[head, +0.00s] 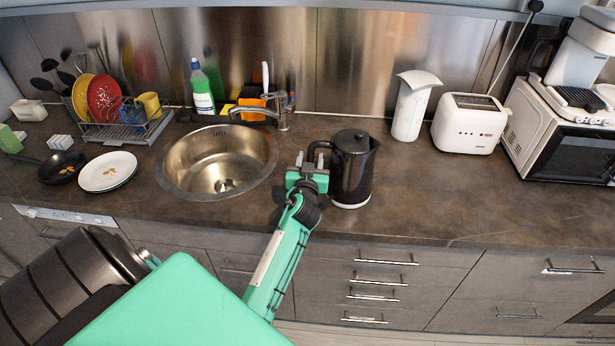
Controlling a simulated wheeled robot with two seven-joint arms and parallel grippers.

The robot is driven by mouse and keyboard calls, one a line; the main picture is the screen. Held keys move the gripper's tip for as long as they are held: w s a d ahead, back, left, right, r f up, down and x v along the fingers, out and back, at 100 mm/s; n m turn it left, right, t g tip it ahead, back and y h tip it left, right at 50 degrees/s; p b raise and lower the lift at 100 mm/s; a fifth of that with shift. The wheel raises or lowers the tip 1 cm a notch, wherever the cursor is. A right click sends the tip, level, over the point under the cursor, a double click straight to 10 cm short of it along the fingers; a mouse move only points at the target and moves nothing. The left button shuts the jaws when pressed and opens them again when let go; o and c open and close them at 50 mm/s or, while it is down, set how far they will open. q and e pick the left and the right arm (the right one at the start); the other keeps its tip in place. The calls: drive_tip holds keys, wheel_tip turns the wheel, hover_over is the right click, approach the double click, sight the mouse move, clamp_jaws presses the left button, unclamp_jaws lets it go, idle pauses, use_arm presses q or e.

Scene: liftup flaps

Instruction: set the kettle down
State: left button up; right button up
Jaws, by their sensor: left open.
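A black kettle (355,170) stands upright on the brown countertop (450,205), just right of the sink. Its handle is on its left side, toward my gripper. My left gripper (309,163) is at the handle, with its fingers around or beside it; I cannot tell which. The gripper is open. Part of the kettle's handle is hidden by the fingers. My right gripper is not in view.
A round sink (222,165) with a tap (280,112) lies left of the kettle. A white pitcher (411,108), a toaster (469,124) and a microwave (560,135) stand to the right. Plates (108,171) and a dish rack (125,125) are at left. The counter right of the kettle is clear.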

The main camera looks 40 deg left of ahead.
use_arm(q)
drive_tip(key=b+v, duration=0.2)
drive_tip(key=v, duration=0.8)
drive_tip(key=shift+s, duration=0.15)
drive_tip(key=shift+d, duration=0.1)
